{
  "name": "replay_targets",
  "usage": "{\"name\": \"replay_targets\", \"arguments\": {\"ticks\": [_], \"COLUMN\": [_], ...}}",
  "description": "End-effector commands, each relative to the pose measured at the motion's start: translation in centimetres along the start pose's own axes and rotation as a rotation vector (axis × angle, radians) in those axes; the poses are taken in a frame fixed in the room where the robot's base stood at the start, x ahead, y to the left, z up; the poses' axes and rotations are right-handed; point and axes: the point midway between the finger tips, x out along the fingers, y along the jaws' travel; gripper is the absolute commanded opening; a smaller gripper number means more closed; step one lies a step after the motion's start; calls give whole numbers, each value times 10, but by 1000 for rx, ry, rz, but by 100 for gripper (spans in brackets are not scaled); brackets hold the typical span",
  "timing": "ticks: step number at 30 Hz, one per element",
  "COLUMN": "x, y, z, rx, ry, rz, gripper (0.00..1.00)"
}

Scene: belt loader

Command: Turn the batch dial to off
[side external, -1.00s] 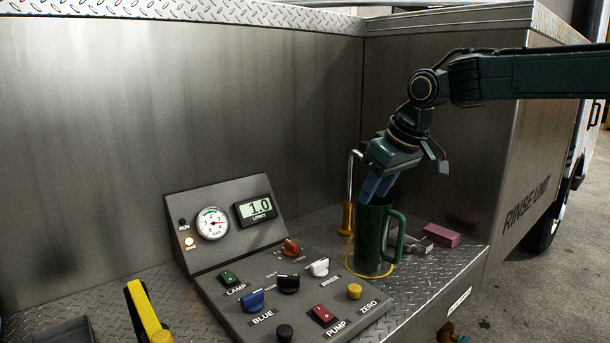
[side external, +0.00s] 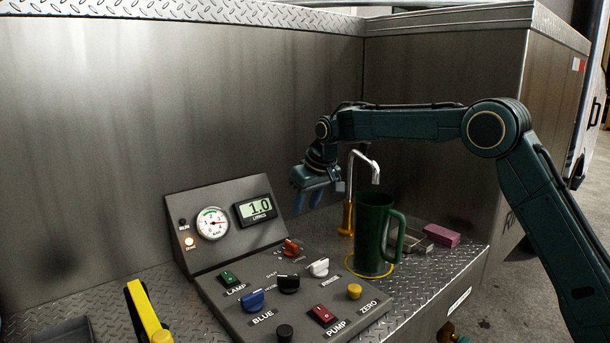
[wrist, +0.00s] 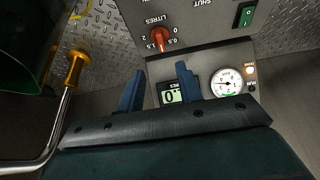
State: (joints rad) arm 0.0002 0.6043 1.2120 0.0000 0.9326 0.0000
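The batch dial is an orange-red knob (side external: 292,247) at the top of the sloping control panel, below the display. In the wrist view, the same knob (wrist: 161,39) has a LITRES scale marked with 0.5, 1.5 and 2 around it. I cannot tell exactly which mark it points to. My gripper (side external: 308,202) hangs above and behind the dial, clear of the panel. In the wrist view its two blue fingers (wrist: 159,82) are spread apart with nothing between them, and the dial lies beyond them.
The display (side external: 256,209) reads 1.0 litres, beside a round gauge (side external: 212,223) and a lit amber lamp (side external: 190,242). Several other knobs and switches crowd the panel. A green jug (side external: 372,235) stands right of the panel, near a metal spout (side external: 362,166) on a brass base.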

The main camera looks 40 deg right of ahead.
Motion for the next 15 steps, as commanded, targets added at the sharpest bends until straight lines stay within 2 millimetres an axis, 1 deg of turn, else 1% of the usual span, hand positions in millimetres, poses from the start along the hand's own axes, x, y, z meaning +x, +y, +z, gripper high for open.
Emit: {"name": "replay_targets", "arguments": {"ticks": [10,15], "x": [5,17], "y": [0,0], "z": [-1,-1], "rx": [0,0], "ry": [-1,-2], "rz": [0,0], "gripper": [35,35]}}
